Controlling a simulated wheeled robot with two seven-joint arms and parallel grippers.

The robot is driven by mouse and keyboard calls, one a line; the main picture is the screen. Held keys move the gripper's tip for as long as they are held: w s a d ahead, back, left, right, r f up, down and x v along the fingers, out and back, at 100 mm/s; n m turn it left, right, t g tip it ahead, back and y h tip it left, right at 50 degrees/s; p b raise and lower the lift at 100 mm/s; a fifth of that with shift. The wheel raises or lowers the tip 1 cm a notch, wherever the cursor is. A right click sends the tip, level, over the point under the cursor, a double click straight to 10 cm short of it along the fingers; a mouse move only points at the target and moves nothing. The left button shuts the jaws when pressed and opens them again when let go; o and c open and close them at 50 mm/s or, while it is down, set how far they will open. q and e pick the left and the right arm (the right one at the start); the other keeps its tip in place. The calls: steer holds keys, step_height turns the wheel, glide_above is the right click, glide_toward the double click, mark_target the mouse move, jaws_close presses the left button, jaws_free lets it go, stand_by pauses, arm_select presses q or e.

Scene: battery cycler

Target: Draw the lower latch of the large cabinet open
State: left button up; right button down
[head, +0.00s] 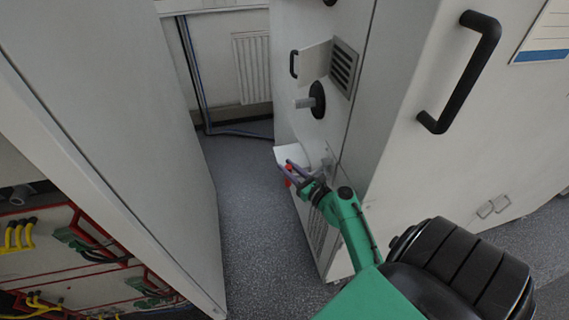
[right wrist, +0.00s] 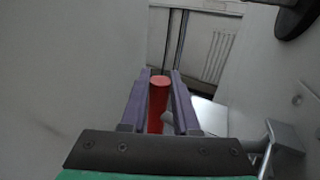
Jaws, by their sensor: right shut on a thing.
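The large cabinet (head: 385,110) stands at the right, with its narrow side facing the aisle. Low on that side, my right gripper (head: 287,168) is shut on a red handle (head: 288,181), which I take to be the lower latch. In the right wrist view the red handle (right wrist: 159,98) shows as an upright red cylinder between the two purple fingers (right wrist: 157,100). The latch's mount is mostly hidden by the gripper. A white plate (head: 289,154) is just behind the fingers. My left gripper is not in view.
A black handle (head: 462,72) is on the front. A grey panel (head: 110,130) stands left; the floor between (head: 245,215) is clear.

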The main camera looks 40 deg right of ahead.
steer(key=shift+s+a+f, duration=0.1)
steer(key=shift+s+f, duration=0.15)
steer(key=shift+f, duration=0.05)
steer(key=c, duration=0.7)
jaws_free()
steer(key=shift+o, duration=0.2)
steer(key=shift+r, duration=0.2)
steer(key=shift+s, duration=0.15)
steer(key=s+b, duration=0.3)
steer(key=s, duration=1.1)
steer(key=shift+s+d+b, duration=0.2)
steer(key=shift+d+b, duration=0.1)
